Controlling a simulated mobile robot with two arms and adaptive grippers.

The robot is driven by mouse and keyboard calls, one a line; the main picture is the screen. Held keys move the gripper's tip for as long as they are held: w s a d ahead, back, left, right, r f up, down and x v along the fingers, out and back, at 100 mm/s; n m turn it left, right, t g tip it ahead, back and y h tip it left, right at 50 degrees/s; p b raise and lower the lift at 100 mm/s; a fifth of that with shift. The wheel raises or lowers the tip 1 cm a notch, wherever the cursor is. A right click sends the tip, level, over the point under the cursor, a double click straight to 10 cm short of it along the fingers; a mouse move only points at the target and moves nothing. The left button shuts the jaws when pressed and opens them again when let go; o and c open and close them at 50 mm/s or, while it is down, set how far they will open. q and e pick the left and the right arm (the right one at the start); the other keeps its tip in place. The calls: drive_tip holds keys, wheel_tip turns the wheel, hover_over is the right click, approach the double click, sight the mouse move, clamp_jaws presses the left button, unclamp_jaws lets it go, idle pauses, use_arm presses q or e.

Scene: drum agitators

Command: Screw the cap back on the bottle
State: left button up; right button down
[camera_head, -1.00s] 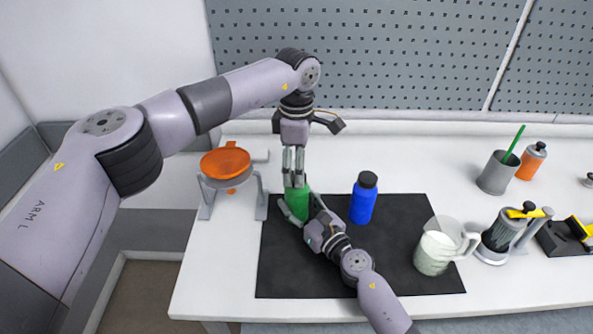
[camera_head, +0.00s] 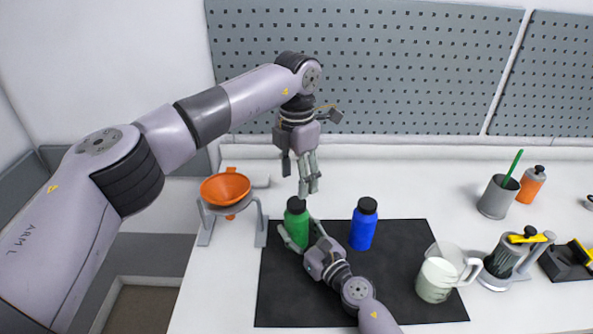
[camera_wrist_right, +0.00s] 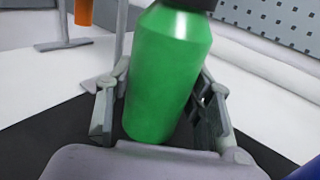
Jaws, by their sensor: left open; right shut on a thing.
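A green bottle (camera_head: 296,229) stands upright on the black mat (camera_head: 400,300), with a dark cap (camera_head: 296,205) on its top. My right gripper (camera_head: 298,240) is shut around the bottle's body. The right wrist view shows the green bottle (camera_wrist_right: 165,75) between the fingers, with only the lower part of the cap (camera_wrist_right: 190,4) in frame. My left gripper (camera_head: 308,188) is open and empty, fingers pointing down, a little above the cap and apart from it. How tightly the cap is seated cannot be told.
A blue bottle (camera_head: 363,228) with a dark cap stands just right of the green one. An orange funnel (camera_head: 225,188) sits in a grey stand at left. A measuring jug (camera_head: 440,278), a cup (camera_head: 498,197) and an orange bottle (camera_head: 531,187) are at right.

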sight(296, 202)
use_arm(q)
drive_tip(key=n, duration=0.3)
drive_tip(key=r+n, duration=0.1)
drive_tip(key=n, duration=0.2)
drive_tip(key=shift+r, duration=0.2)
drive_tip(key=shift+f, duration=4)
drive_tip(key=shift+c, duration=0.3)
drive_tip(key=c, duration=1.2)
drive_tip(key=shift+o, duration=0.2)
drive_tip(key=o, duration=1.3)
drive_tip(key=shift+o, duration=0.2)
